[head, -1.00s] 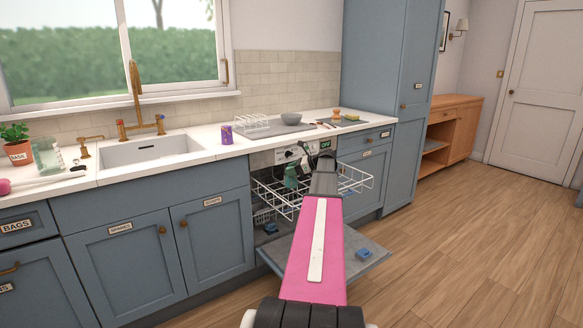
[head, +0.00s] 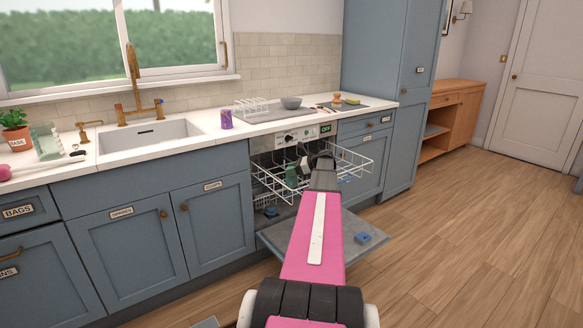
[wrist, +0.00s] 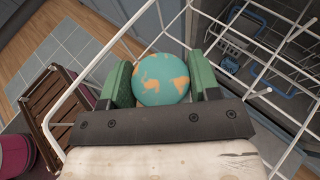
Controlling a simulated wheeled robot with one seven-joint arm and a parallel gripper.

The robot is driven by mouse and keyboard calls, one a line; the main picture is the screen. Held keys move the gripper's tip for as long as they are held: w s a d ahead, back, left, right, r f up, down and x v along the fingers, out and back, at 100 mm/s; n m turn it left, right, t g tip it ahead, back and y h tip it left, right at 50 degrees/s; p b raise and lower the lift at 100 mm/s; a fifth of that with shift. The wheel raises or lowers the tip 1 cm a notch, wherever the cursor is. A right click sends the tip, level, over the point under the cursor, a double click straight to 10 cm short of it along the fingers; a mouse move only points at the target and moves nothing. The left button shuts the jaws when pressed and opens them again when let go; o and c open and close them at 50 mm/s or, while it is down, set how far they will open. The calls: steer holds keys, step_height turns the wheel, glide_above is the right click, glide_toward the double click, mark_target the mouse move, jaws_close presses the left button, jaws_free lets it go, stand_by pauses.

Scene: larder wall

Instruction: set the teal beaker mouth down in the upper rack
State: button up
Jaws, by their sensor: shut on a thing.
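The teal beaker (wrist: 160,80) shows in the wrist view as a round teal face with orange patches, with no opening visible. My gripper (wrist: 161,72) is shut on it, one green finger on each side. In the head view my gripper (head: 291,175) is at the pulled-out upper rack (head: 347,165), within its outline, and the beaker cannot be made out there. White wires of the upper rack (wrist: 82,82) run around the gripper in the wrist view. Whether the beaker touches the rack floor cannot be told.
The dishwasher door (head: 375,238) is folded down below the rack, with a blue item (head: 363,238) on it. The lower rack (head: 265,200) is partly visible. On the counter stand a purple cup (head: 226,119), a grey bowl (head: 291,103) and a small white rack (head: 252,107).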

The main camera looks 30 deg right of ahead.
steer(key=shift+f, duration=0.35)
steer(key=o, duration=1)
steer(key=shift+s+d, duration=0.1)
steer(key=v, duration=1)
steer(key=shift+s+d+r, duration=0.15)
steer(key=shift+r, duration=0.1)
